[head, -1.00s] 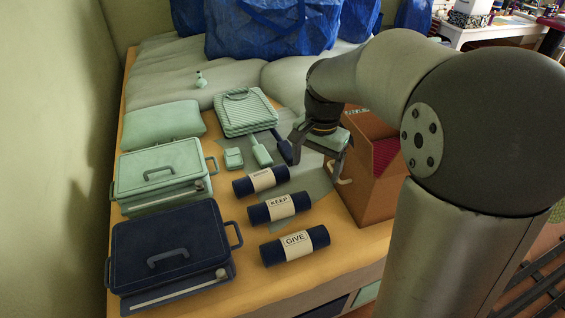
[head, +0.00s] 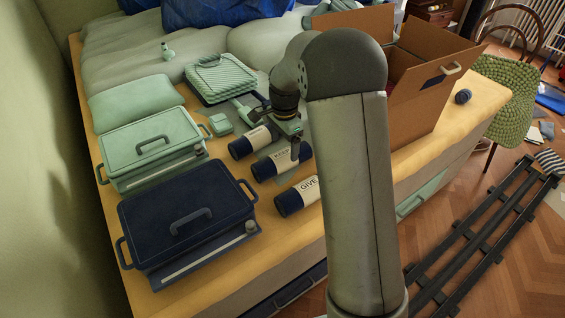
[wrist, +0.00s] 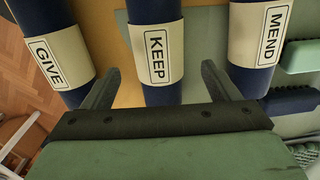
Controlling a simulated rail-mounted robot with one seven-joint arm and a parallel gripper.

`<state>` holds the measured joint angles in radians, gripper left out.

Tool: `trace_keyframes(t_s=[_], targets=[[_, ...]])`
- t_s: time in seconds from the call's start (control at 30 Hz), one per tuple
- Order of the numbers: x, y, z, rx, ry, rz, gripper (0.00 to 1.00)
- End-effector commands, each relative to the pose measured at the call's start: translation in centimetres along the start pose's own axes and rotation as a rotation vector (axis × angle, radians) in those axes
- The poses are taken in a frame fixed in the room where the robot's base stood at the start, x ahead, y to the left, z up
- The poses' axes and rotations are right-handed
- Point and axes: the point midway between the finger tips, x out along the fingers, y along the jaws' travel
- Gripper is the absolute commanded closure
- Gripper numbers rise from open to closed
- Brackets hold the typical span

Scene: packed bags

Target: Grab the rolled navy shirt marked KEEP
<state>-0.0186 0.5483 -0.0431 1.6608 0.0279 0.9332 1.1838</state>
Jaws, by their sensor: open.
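The rolled navy shirt marked KEEP (head: 266,170) lies on the bed between two other navy rolls. My gripper partly hides its pale label in the head view. My gripper (wrist: 161,70) is open and empty, with one finger on each side of this roll in the picture. I cannot tell whether the fingertips are above it or down beside it. In the head view my gripper (head: 288,142) is over the rolls.
The GIVE roll (wrist: 52,55) and the MEND roll (wrist: 257,50) flank KEEP closely. A navy case (head: 185,215) and a mint case (head: 150,150) stand left. An open cardboard box (head: 425,110) stands right.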

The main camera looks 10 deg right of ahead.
Motion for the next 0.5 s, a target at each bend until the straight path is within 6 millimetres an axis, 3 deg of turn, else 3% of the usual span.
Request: trace_keyframes(t_s=[0.17, 0.5], targets=[[1.1, 0.0, 0.1, 0.000, -0.001, 0.001, 0.18], [5.6, 0.2, 0.7, 0.000, -0.001, 0.002, 0.18]])
